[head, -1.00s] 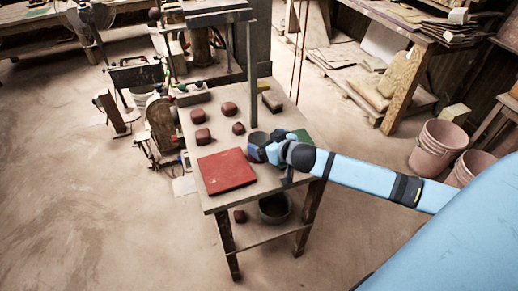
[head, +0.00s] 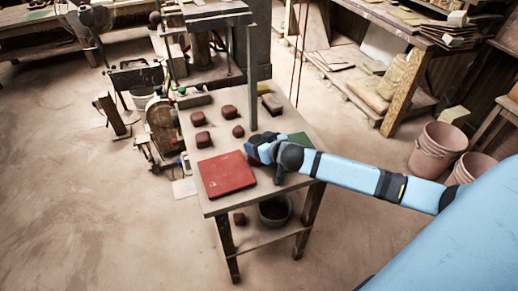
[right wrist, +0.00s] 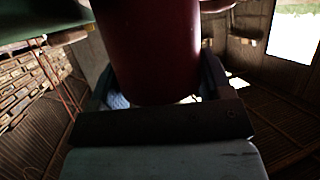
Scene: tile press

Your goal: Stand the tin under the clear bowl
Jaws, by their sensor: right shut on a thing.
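My right gripper (head: 258,150) is over the right side of the small work table, and its arm comes in from the right. In the right wrist view it is shut on a dark red cylinder, the tin (right wrist: 150,45), which stands between the two fingers. In the head view the tin is mostly hidden by the gripper. I cannot make out the clear bowl in either view. My left gripper is not in view.
A red square slab (head: 226,175) lies on the table (head: 217,205) left of my gripper. Several dark red lumps (head: 203,139) sit behind it. A green flat piece (head: 299,138) lies at the right edge. A bucket (head: 274,210) stands on the lower shelf.

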